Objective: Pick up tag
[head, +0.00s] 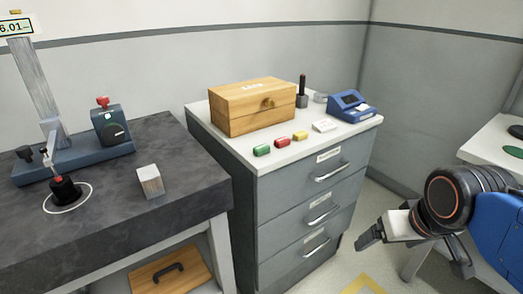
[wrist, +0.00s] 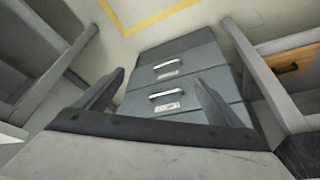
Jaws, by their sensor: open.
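Small green (head: 262,150), red (head: 282,143) and yellow (head: 300,136) pieces lie in a row near the front edge of the drawer cabinet's white top (head: 350,130). A flat white piece (head: 325,125) lies to their right; I cannot tell for sure which of these is the tag. My gripper (head: 418,252) is open and empty, out in front and to the right of the cabinet, apart from it. In the wrist view my open fingers (wrist: 159,78) frame the grey drawer fronts (wrist: 180,70); no small piece shows there.
A wooden box (head: 253,108), a dark-handled tool (head: 302,90) and a blue device (head: 350,106) stand behind the pieces. The dark bench (head: 110,215) on the left holds a gauge stand and a metal cube (head: 150,181). Floor is free between cabinet and right-hand table (head: 490,150).

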